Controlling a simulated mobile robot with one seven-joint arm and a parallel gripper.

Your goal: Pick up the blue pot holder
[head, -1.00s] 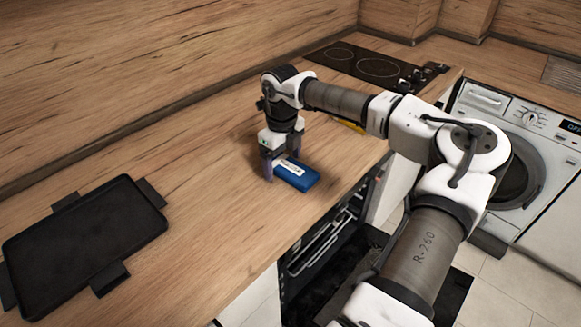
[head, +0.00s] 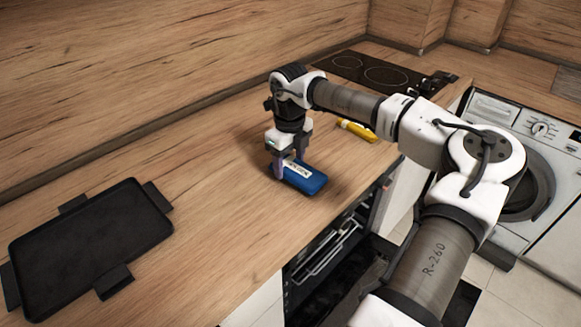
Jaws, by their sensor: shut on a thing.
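The blue pot holder (head: 306,180) is a flat blue block with a white label, on or just above the wooden counter near its front edge. My gripper (head: 287,168) points down at its left end, with purple fingers, and is shut on it. The fingers partly cover that end. I cannot tell whether the pot holder is clear of the counter.
A black tray (head: 92,240) with side tabs lies on the counter (head: 200,180) at the left. A yellow item (head: 356,130) lies behind my arm. A black hob (head: 375,72) is at the back. An oven with its racks (head: 330,250) is below the front edge, and a washing machine (head: 530,140) stands at the right.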

